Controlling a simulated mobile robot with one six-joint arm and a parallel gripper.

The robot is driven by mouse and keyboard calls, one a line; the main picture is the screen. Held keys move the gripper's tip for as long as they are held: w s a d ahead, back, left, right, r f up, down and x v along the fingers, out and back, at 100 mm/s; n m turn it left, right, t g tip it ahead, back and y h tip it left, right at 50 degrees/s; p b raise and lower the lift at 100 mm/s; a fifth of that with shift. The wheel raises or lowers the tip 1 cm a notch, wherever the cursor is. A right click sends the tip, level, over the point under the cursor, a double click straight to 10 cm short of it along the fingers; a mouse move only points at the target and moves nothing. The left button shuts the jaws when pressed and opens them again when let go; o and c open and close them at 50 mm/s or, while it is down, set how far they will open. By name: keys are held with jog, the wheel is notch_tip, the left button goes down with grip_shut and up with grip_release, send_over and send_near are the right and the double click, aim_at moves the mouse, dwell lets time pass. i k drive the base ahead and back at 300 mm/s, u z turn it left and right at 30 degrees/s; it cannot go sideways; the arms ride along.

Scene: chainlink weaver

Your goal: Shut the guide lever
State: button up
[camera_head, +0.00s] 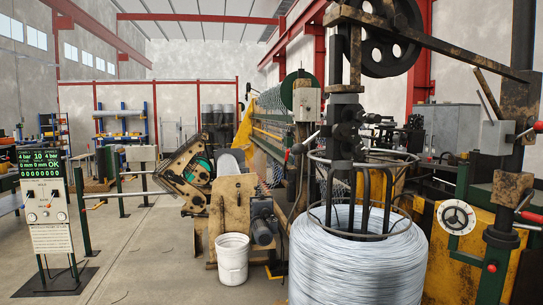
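No part labelled as the guide lever can be made out. Several lever-like handles show in the head view. A short rod with a red knob (297,149) sticks out to the left of the dark mechanism above the wire coil (357,262). A red-tipped handle (537,128) sits at the right edge beside a grey box (500,133). Below it, another red-ended handle (531,216) is partly cut off by the frame edge. I cannot tell which is the guide lever, or whether it is open or shut. My gripper is not in view.
The large wire coil and its dark stand fill the right foreground. A white bucket (232,259) stands on the floor near the middle. A control panel (47,215) stands at the left on a dark base. The concrete floor (145,265) between panel and bucket is mostly clear.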

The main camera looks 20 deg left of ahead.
aim_at(298, 149)
jog(key=u, duration=0.8)
jog(key=k, duration=0.7)
jog(key=u, duration=0.4)
jog(key=i, duration=0.5)
jog(key=u, duration=0.75)
jog(key=i, duration=0.75)
jog(key=u, duration=0.35)
